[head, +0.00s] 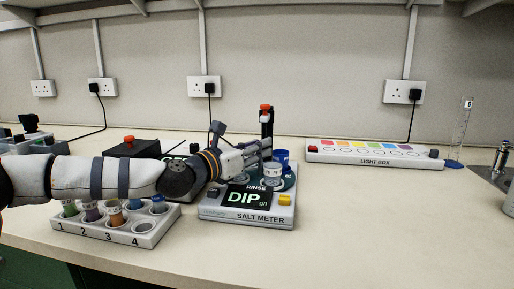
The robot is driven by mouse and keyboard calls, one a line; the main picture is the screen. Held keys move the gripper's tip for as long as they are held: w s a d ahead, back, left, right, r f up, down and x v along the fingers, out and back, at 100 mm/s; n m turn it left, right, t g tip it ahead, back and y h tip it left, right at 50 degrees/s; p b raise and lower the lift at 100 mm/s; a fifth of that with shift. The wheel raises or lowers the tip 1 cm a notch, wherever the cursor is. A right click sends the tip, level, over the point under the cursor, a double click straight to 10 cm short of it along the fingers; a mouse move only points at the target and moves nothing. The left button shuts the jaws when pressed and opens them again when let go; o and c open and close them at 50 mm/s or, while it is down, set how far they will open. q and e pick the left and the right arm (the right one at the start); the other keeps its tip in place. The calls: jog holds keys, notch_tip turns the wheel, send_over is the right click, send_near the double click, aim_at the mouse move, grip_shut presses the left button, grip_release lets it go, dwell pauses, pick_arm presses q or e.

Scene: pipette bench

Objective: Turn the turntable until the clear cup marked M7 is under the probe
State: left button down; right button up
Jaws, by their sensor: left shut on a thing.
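The salt meter (250,219) sits mid-bench, its screen reading RINSE and DIP. The dark turntable (290,179) is at its back right. A clear cup (272,175) stands at the turntable's front; its small marking is too blurred to read for sure. A blue cup (283,156) stands behind it to the right. My right gripper is out of view.
A white rack (118,237) numbered 1 to 4 with coloured vials lies under my left arm. A dark box with a red knob (129,139) is behind the arm. A light box (374,156) and a glass cylinder (461,130) stand back right. The front right bench is clear.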

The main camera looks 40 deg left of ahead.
pick_arm(q)
jog(key=shift+f, duration=0.1)
jog(key=c, duration=1.4)
grip_release()
jog(key=shift+o, duration=0.2)
jog(key=s, duration=0.8)
jog(key=s+a, duration=0.1)
jog(key=s, duration=0.3)
jog(key=shift+c, duration=0.2)
